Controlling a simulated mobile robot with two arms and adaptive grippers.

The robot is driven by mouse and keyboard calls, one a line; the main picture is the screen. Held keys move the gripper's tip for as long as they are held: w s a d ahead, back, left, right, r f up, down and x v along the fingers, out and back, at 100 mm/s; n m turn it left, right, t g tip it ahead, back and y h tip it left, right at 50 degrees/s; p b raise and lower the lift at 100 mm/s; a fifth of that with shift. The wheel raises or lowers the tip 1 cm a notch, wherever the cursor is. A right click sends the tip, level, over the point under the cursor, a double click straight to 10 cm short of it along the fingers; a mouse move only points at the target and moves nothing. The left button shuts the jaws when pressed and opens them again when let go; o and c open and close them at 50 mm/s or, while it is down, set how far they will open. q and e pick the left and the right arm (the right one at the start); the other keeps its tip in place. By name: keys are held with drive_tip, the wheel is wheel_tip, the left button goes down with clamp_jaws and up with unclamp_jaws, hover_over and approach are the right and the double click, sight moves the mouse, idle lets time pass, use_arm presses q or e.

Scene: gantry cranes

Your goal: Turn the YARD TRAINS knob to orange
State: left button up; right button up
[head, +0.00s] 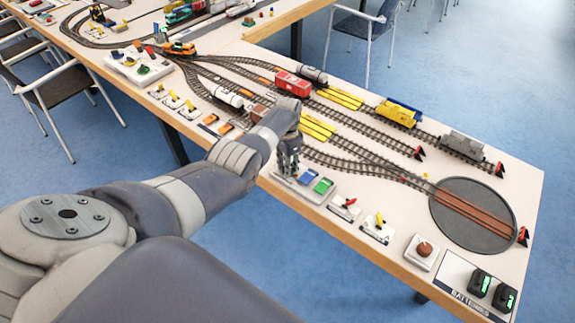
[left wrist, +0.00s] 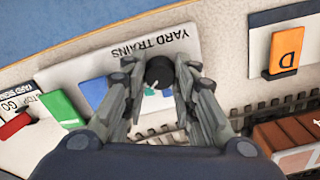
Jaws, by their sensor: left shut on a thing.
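The YARD TRAINS panel is a white plate (left wrist: 185,42) in the left wrist view, its lettering upside down. Its knob (left wrist: 159,72) is black and round and sits between the fingertips of my left gripper (left wrist: 158,78), which is shut on it. A blue patch (left wrist: 96,91) and a green patch (left wrist: 62,107) lie left of the knob. No orange patch shows on the panel; part of it is hidden behind the fingers. In the head view my left gripper (head: 287,164) points down at the panel, beside the blue patch (head: 308,176) and green patch (head: 324,187). My right gripper is not in view.
In the head view, tracks with a red wagon (head: 292,84) lie behind the gripper. A red lever (head: 348,203), a yellow lever (head: 380,220) and a turntable (head: 472,214) are to the right.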

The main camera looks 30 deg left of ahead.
use_arm(q)
drive_tip(key=m, duration=0.3)
drive_tip(key=shift+m, duration=1)
drive_tip(key=o, duration=1.1)
wheel_tip(320, 180, up, 12)
